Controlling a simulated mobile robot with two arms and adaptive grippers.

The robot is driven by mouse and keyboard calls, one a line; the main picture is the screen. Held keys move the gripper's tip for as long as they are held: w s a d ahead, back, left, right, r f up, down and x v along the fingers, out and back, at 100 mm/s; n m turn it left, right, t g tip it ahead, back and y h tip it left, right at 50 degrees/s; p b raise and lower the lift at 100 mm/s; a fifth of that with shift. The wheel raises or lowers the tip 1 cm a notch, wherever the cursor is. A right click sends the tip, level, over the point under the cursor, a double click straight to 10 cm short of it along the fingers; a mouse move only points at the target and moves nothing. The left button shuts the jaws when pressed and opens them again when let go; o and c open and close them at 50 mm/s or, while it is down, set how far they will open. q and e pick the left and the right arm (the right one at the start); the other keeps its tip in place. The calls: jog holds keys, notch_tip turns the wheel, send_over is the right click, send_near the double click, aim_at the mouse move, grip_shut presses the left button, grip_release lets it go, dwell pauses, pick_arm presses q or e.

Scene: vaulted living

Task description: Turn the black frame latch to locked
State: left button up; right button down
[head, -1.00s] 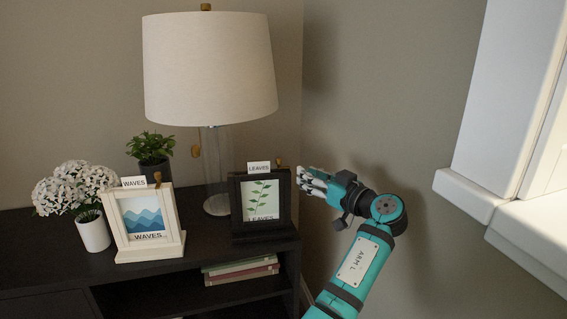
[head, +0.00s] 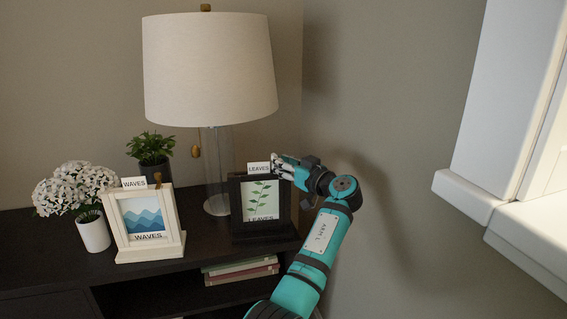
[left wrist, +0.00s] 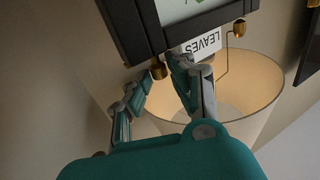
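The black frame (head: 236,205) stands upright on the dark cabinet and holds a leaf picture, with a "LEAVES" card (head: 258,168) at its top. Its brass latch (left wrist: 158,70) shows at the frame's top edge in the left wrist view, where the picture is upside down. In the head view my fingers hide the latch. My left gripper (head: 279,166) is at the frame's top right corner. In the left wrist view my left gripper (left wrist: 164,78) has its fingers apart, one on each side of the latch; contact is unclear. My right gripper is out of view.
A cream "WAVES" frame (head: 178,220) with its own brass latch stands left. A glass lamp (head: 210,75) with a brass pull (head: 196,151) stands behind. Potted plants (head: 93,232) are at left, books (head: 241,270) below. The wall is close at right.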

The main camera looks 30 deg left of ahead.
pick_arm(q)
grip_shut()
jog(key=shift+t, duration=0.3)
jog(key=shift+s+f+m+t+h, duration=0.15)
jog(key=shift+m+t+h, duration=0.15)
jog(key=shift+m+t, duration=0.15)
jog(key=shift+s+a+m+t+h+p, duration=0.1)
jog(key=shift+m+t+h+p, duration=0.6)
jog(key=shift+m+t, duration=0.5)
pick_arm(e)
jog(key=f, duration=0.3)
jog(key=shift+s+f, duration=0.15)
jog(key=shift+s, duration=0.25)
